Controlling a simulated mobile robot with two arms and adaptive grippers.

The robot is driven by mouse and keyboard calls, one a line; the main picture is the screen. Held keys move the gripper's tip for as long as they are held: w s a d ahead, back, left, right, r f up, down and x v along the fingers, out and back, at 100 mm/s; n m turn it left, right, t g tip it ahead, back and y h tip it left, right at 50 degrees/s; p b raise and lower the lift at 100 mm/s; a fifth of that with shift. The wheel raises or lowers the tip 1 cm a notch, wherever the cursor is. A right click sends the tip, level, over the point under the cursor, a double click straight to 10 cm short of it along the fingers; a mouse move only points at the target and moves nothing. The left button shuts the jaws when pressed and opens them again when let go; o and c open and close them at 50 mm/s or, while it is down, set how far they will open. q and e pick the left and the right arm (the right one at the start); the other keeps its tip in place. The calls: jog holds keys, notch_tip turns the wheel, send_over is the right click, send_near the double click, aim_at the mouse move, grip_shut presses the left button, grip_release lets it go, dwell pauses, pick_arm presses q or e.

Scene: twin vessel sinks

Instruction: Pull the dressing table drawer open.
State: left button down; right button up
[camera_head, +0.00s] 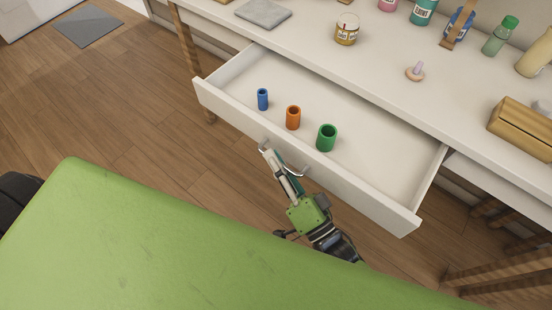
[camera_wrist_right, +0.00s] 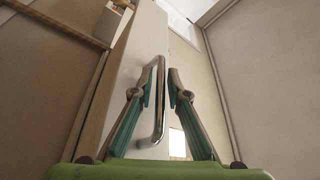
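The white dressing table drawer (camera_head: 225,103) stands pulled well out from under the white tabletop. Its metal bar handle (camera_head: 304,171) is on the front panel. My right gripper (camera_head: 279,166) is at the handle, in front of the drawer. In the right wrist view the shiny handle (camera_wrist_right: 159,105) runs between the two fingers of my right gripper (camera_wrist_right: 161,88). A narrow gap shows on each side of the bar, so the fingers look open around it and not clamped. My left gripper is not in view.
A blue (camera_head: 262,99), an orange (camera_head: 293,117) and a green cylinder (camera_head: 326,137) stand in the drawer. A jar (camera_head: 347,29), bottles and a wooden box (camera_head: 521,127) are on the tabletop (camera_head: 300,37).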

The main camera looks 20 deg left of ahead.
jog(key=v, duration=1.2)
jog(key=shift+f, duration=0.1)
